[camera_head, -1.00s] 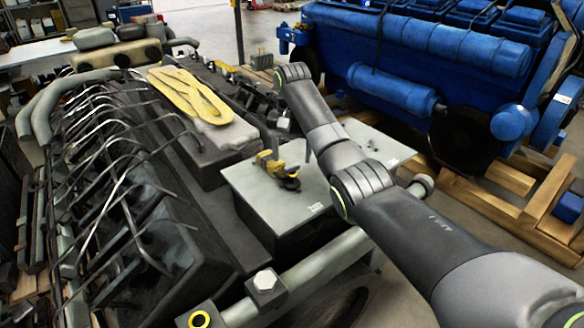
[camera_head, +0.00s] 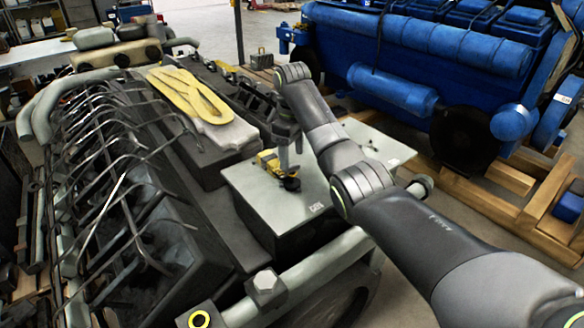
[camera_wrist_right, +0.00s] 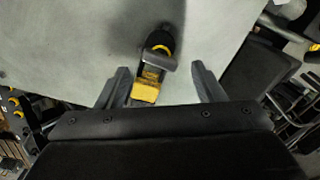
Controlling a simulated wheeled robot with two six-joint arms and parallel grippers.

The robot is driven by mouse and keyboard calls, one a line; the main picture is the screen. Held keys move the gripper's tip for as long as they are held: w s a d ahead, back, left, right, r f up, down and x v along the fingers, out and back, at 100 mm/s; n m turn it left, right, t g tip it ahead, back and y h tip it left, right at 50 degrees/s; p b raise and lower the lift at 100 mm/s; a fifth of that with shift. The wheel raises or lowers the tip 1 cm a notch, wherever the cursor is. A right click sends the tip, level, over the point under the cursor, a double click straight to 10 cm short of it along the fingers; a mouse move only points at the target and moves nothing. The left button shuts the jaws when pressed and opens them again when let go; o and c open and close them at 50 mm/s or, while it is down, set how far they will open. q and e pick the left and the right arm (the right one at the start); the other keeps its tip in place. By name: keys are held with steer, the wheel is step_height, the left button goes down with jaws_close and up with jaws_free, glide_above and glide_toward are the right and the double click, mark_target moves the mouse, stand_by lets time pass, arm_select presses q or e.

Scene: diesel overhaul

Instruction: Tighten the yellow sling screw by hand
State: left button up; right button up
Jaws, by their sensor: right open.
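The yellow sling screw (camera_head: 267,158) stands on the light grey top plate of a dark box, beside a black round knob (camera_head: 290,184). In the right wrist view, the yellow block of the screw (camera_wrist_right: 147,90) lies between the spread fingers of my right gripper (camera_wrist_right: 160,70), nearer the left finger. A grey metal piece joins it to the black knob with a yellow ring (camera_wrist_right: 160,42), beyond the fingertips. The fingers are open, with a gap on the right. My left gripper is out of view.
The grey plate (camera_head: 318,207) is mostly bare around the screw. A yellow sling (camera_head: 195,96) lies on the grey engine to the left, with many thin bent pipes (camera_head: 110,150). A blue engine (camera_head: 420,45) on wooden beams (camera_head: 480,205) stands at the back right.

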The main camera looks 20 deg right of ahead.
mark_target(292, 166)
steer(key=n, duration=0.5)
steer(key=shift+n, duration=0.4)
steer(key=n, duration=0.6)
steer(key=shift+n, duration=0.3)
step_height(292, 166, down, 5)
steer(key=shift+f+b, duration=0.1)
steer(key=shift+b, duration=0.25)
jaws_close()
steer(key=shift+p, duration=0.35)
